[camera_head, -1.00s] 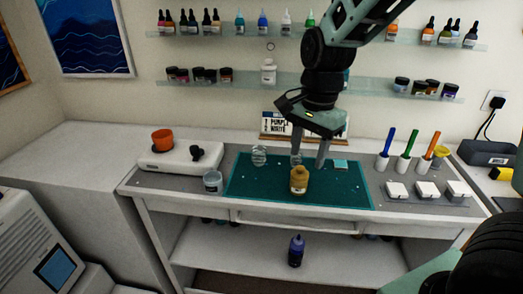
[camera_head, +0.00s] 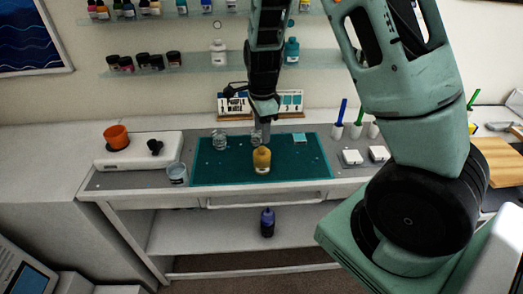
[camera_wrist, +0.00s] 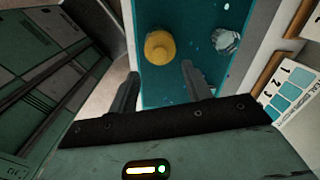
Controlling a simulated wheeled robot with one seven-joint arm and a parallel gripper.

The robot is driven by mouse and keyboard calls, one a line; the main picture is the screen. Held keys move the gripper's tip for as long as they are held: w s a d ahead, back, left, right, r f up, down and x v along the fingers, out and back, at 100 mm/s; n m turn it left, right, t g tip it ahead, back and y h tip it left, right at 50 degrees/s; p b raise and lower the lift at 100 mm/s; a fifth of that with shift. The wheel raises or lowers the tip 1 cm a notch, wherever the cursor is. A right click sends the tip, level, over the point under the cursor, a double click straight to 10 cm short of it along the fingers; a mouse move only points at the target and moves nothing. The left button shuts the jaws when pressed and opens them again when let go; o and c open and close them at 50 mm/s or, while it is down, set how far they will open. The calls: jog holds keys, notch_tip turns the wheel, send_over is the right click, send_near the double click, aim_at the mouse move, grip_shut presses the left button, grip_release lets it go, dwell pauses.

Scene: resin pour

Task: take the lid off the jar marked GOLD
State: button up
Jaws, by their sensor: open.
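A jar with a gold-yellow top (camera_head: 261,160) stands upright on the teal mat (camera_head: 215,176). Its marking is too small to read. In the wrist view the gold top (camera_wrist: 160,47) shows from above, beyond my fingertips and between their lines. My gripper (camera_head: 264,137) is above the mat, just behind the jar in the head view. In the wrist view my gripper (camera_wrist: 160,80) has its two fingers apart with nothing between them. No contact with the jar shows.
Clear cups (camera_head: 219,141) stand near the mat's back edge, one close to my gripper. A cup (camera_head: 176,173) stands left of the mat. A white device with an orange bowl (camera_head: 116,137) is at the left. Card sign (camera_head: 237,104) stands behind; bottle shelves line the wall.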

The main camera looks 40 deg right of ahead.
aim_at(262, 148)
jog(key=shift+f+p, duration=0.95)
jog(key=shift+f, duration=2.15)
jog(key=c, duration=1.1)
